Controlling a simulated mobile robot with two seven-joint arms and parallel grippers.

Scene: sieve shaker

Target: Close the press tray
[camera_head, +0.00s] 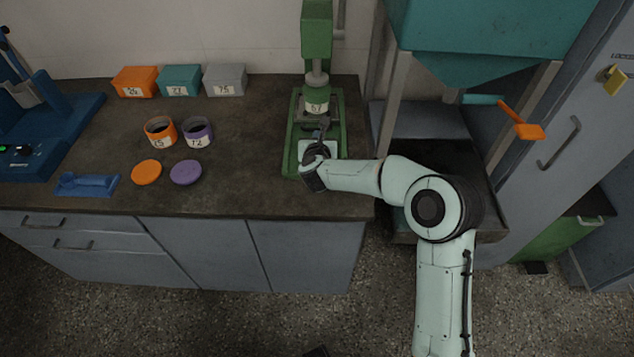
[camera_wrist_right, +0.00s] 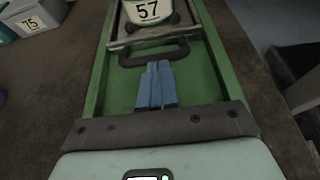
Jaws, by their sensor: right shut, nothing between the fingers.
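The green press (camera_head: 317,35) stands at the right end of the counter. Its tray (camera_wrist_right: 133,40), a grey metal plate with a dark loop handle (camera_wrist_right: 154,54), sits in the green base frame (camera_wrist_right: 95,92). A round piece labelled 57 (camera_head: 316,104) is on the tray under the press column. My right gripper (camera_head: 319,132) is over the front of the base. In the right wrist view its blue fingertips (camera_wrist_right: 155,82) are shut and empty, just in front of the handle; I cannot tell whether they touch it. My left gripper is not in view.
Orange, teal and grey boxes (camera_head: 225,79) stand along the wall. Two open jars (camera_head: 197,132) and two lids (camera_head: 186,172) lie left of the press. A teal hopper (camera_head: 480,35) with an orange-ended lever (camera_head: 529,131) stands at the right.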

